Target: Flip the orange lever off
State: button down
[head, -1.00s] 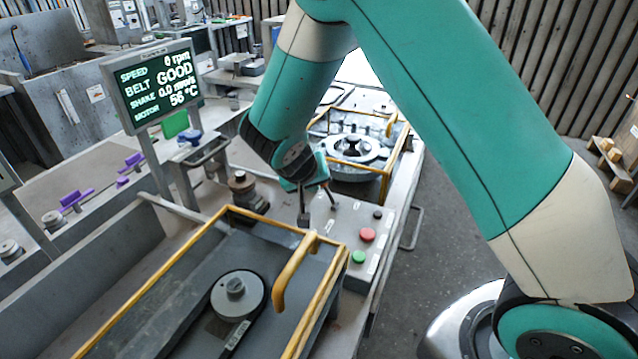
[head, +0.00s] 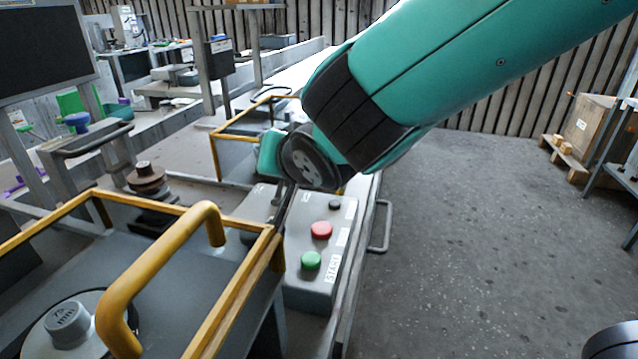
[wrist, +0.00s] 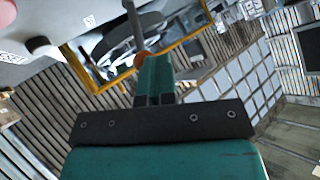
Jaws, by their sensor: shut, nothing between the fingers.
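My gripper (head: 284,215) is shut and empty. It points down at the left side of the grey control box (head: 318,265), behind the corner of the yellow frame. The orange lever cannot be made out in the head view; the gripper and frame cover that part of the box. In the wrist view, a small orange patch (wrist: 140,59) shows beside my grey finger, in front of the teal gripper body. I cannot tell whether it is the lever, nor which way the lever stands.
The box carries a red button (head: 321,230), a green button (head: 311,261) and a small black knob (head: 335,204). A yellow handle (head: 150,275) rises close in front. A dark monitor (head: 40,52) stands at left. Open floor (head: 450,240) lies right.

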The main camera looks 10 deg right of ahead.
jog(key=shift+d+p, duration=0.25)
jog(key=shift+p, duration=0.15)
jog(key=shift+a, duration=0.35)
jog(key=shift+d+r+p, duration=0.15)
jog(key=shift+r+p, duration=0.4)
jog(key=shift+r, duration=0.2)
